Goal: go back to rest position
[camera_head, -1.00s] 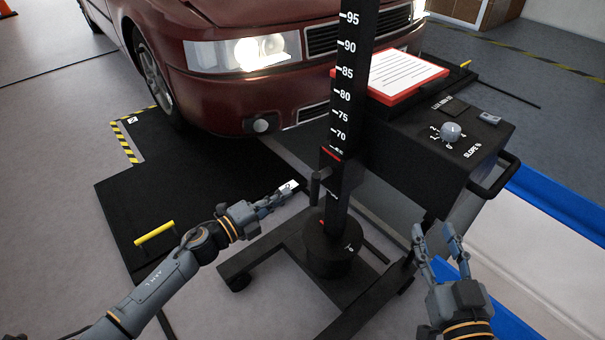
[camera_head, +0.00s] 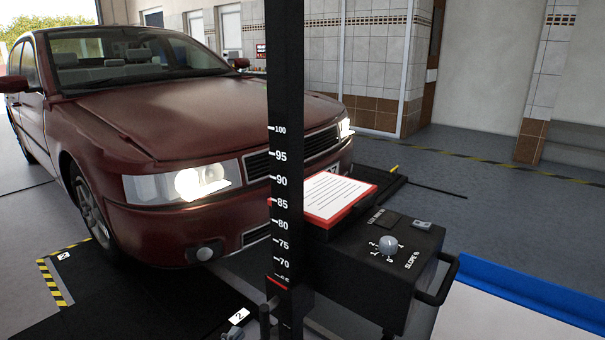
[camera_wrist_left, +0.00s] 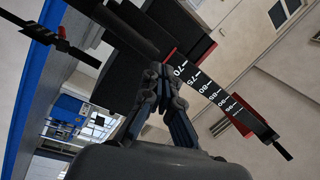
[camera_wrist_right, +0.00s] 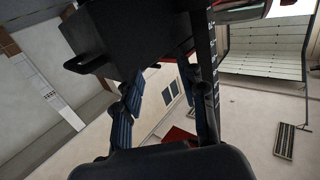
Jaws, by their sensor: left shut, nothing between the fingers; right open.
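My left gripper (camera_wrist_left: 163,76) is shut and empty in the left wrist view, in front of the black column. In the head view only its tip (camera_head: 232,332) shows at the bottom edge, beside the white label "2" (camera_head: 239,315). My right gripper (camera_wrist_right: 166,78) is open and empty in the right wrist view and lies outside the head view. The black column (camera_head: 284,160) with white scale numbers stands upright in the middle of the head view. It carries a black box (camera_head: 365,268) with a grey knob (camera_head: 388,245) and a red-edged paper sheet (camera_head: 338,194).
A dark red car (camera_head: 150,130) with lit headlights stands behind the column at left. A black handle (camera_head: 440,280) sticks out from the box's right side. A blue-edged white strip (camera_head: 520,318) lies at lower right. Open floor (camera_head: 480,205) lies at right.

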